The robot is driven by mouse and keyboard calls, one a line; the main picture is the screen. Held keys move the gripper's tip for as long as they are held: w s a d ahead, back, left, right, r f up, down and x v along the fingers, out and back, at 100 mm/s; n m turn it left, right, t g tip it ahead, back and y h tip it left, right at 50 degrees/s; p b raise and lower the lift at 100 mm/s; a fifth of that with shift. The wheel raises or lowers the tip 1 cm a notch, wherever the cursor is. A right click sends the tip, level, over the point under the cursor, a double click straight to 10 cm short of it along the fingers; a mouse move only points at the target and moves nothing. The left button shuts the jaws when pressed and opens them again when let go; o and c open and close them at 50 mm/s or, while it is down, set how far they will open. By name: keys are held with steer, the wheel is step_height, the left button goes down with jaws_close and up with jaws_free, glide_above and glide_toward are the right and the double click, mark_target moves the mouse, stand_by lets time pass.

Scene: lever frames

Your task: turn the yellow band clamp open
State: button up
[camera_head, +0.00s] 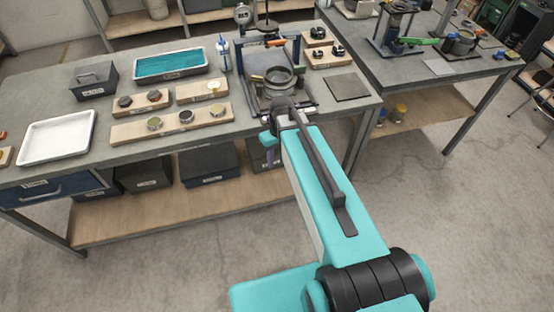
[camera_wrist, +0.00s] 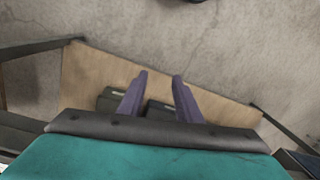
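My gripper (camera_wrist: 160,76) shows two purple fingers standing apart with nothing between them, so it is open and empty. In the head view, part of the purple gripper (camera_head: 270,157) shows beside my teal arm, at the table's front edge. A metal frame (camera_head: 250,95) with a round grey ring (camera_head: 279,77) stands on the table just beyond my wrist. An orange bar (camera_head: 276,43) shows at its upper part. I cannot make out a yellow band clamp for certain; my arm hides the front of the frame.
The grey workbench (camera_head: 75,112) holds a white tray (camera_head: 57,137), a teal-filled tray (camera_head: 171,65), a dark box (camera_head: 94,80) and wooden boards with small parts. Dark bins sit on the lower shelf (camera_wrist: 90,80). A second bench (camera_head: 360,50) stands right.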

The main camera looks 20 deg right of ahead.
steer(key=shift+f, duration=0.1)
stand_by(0.3)
steer(key=s+f+m+g+b, duration=0.2)
steer(key=s+f+g+b, duration=0.3)
steer(key=s+f, duration=2.4)
steer(key=b, duration=0.3)
steer(key=shift+a+f+m+h, duration=0.15)
steer(key=shift+m+h, duration=0.25)
steer(key=shift+a, duration=0.1)
